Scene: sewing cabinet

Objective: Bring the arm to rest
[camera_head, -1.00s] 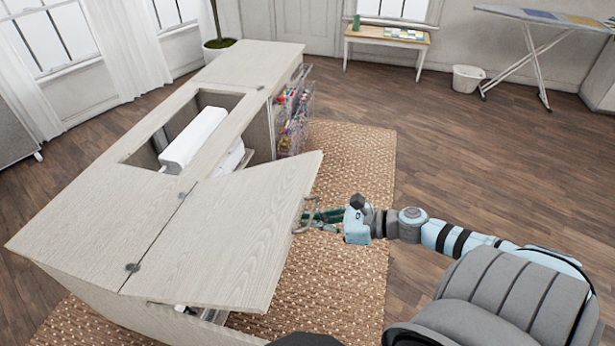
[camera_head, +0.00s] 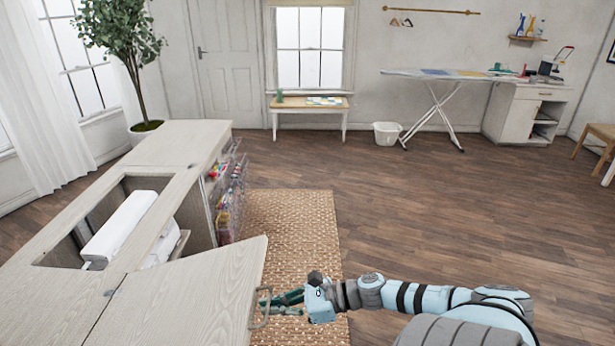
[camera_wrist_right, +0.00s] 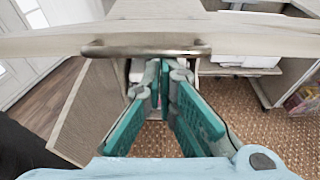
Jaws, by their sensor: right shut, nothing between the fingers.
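My right arm reaches in from the right in the head view. Its gripper (camera_head: 288,299), with teal fingers, is beside the metal handle (camera_head: 262,308) on the edge of the cabinet's hinged pale wood panel (camera_head: 190,295). In the right wrist view the fingers (camera_wrist_right: 165,72) are together, with nothing held between them. Their tips are close under the bar handle (camera_wrist_right: 110,50); I cannot tell whether they touch it. The panel's lower part is cut off in the head view. My left gripper is not in view.
The sewing cabinet (camera_head: 182,145) has an open top well with a white machine (camera_head: 120,225) in it. A clear rack (camera_head: 229,195) of supplies hangs on its side. A woven rug (camera_head: 300,220) lies beside it. The wooden floor (camera_head: 440,200) to the right is clear, up to the ironing board (camera_head: 430,74).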

